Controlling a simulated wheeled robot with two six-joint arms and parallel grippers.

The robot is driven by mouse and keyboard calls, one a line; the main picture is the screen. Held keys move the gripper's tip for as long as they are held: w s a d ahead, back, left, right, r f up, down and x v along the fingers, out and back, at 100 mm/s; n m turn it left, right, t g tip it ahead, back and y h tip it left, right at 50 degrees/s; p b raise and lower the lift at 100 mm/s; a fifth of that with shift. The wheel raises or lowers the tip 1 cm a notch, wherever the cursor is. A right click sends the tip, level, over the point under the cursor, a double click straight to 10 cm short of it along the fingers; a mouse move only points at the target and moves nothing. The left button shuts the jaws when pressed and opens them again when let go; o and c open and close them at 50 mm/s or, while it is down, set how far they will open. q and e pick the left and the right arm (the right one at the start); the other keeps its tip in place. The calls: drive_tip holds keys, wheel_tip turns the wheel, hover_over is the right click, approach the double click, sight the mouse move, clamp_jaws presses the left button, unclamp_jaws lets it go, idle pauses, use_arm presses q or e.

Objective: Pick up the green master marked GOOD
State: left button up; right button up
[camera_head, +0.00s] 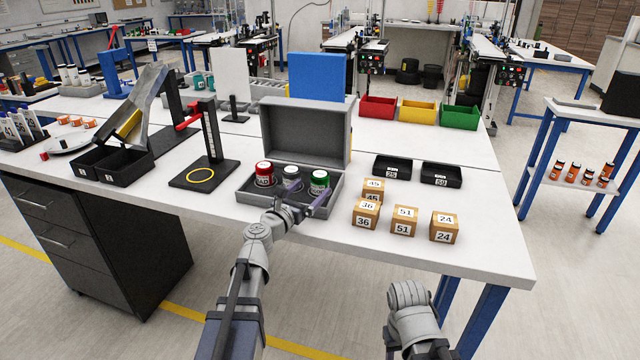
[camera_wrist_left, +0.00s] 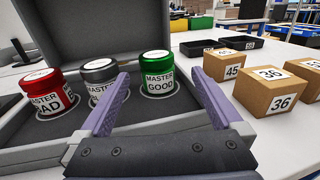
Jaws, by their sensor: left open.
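The green master (camera_head: 319,181) stands upright at the right end of an open grey case (camera_head: 248,196). In the left wrist view its label on the green can (camera_wrist_left: 157,76) reads MASTER GOOD. A grey master (camera_head: 291,176) stands in the middle and a red master (camera_head: 264,172) at the left; the red label (camera_wrist_left: 50,92) is partly hidden but shows MASTER and BAD. My left gripper (camera_head: 298,201) is at the case's front edge. In the wrist view its open fingers (camera_wrist_left: 158,105) point toward the green can, apart from it, with nothing between them. My right arm shows at the bottom, its fingers out of view.
Numbered cardboard boxes (camera_head: 404,222) stand right of the case, near the table's front edge. Two black trays (camera_head: 441,175) lie behind them. The case's raised lid (camera_head: 303,134) stands behind the cans. A black stand (camera_head: 205,172) is to the left.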

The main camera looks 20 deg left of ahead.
sight(315, 183)
use_arm(q)
drive_tip(key=x, duration=0.4)
drive_tip(key=shift+w+a+f, duration=0.2)
drive_tip(key=shift+w+a, duration=0.05)
drive_tip(key=shift+w, duration=0.15)
drive_tip(key=shift+c, duration=0.2)
clamp_jaws()
idle(0.3)
